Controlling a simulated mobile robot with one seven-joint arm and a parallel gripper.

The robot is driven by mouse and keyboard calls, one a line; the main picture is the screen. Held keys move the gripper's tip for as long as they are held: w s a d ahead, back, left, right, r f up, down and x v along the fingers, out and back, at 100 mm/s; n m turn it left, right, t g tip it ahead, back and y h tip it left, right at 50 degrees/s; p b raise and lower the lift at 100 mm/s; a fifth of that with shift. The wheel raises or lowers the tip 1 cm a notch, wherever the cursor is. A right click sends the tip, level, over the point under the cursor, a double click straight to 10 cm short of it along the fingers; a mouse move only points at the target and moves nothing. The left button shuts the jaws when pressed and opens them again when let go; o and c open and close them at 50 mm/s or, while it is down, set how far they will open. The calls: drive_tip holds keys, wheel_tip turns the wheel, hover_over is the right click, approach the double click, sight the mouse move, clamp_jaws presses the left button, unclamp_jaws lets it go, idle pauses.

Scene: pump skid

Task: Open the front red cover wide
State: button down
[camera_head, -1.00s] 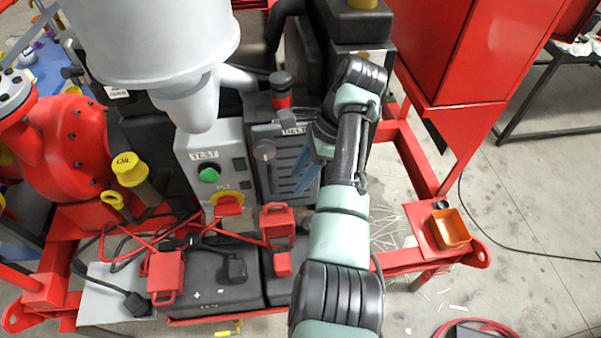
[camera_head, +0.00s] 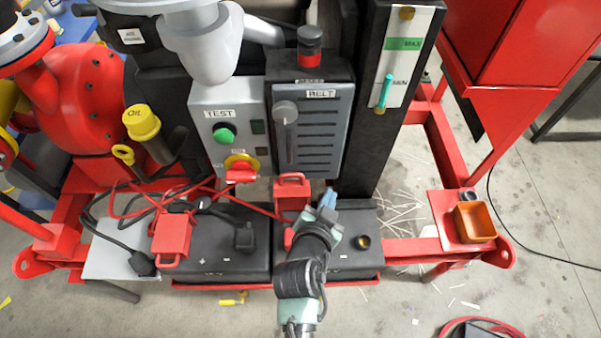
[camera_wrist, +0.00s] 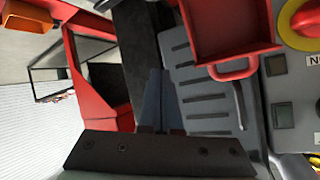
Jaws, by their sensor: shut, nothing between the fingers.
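Two red covers with loop handles sit on the black batteries in the head view; I cannot tell which is called the front one. One cover (camera_head: 172,236) is on the left battery, its handle toward the near side. The other cover (camera_head: 292,197) is at the back of the right battery, its handle at the top; a small red block (camera_head: 289,239) is below it. My gripper (camera_head: 329,197) is shut and empty, just right of that second cover and apart from it. The wrist view shows a red cover (camera_wrist: 228,28) with its handle right of my blue fingertips (camera_wrist: 161,78).
A grey panel labelled BELT (camera_head: 315,130) with a lever stands behind the right cover. A TEST box (camera_head: 226,112) with a green button and red knob is left of it. Red cables (camera_head: 130,205) run around the batteries. An orange bin (camera_head: 474,222) stands at right.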

sight(299, 188)
drive_tip(key=s+a+r+n+t+y, duration=0.3)
drive_tip(key=s+a+r+n+t, duration=0.15)
drive_tip(key=a+n, duration=0.2)
drive_tip(key=shift+m, duration=0.45)
drive_tip(key=w, duration=0.3)
drive_tip(key=w+f, duration=0.1)
drive_tip(key=w, duration=0.2)
drive_tip(key=w+p, duration=0.1)
drive_tip(key=w, duration=0.2)
drive_tip(key=shift+w+d+f, duration=0.15)
drive_tip(key=shift+w+f, duration=0.05)
drive_tip(key=shift+f, duration=0.2)
drive_tip(key=shift+s, duration=0.1)
drive_tip(key=shift+s+f+g+b, duration=0.1)
drive_tip(key=shift+s+g+b, duration=0.15)
drive_tip(key=shift+s+b, duration=0.95)
drive_tip(key=shift+s+f+p, duration=0.1)
drive_tip(key=shift+s+p, duration=0.25)
drive_tip(key=shift+p, duration=0.05)
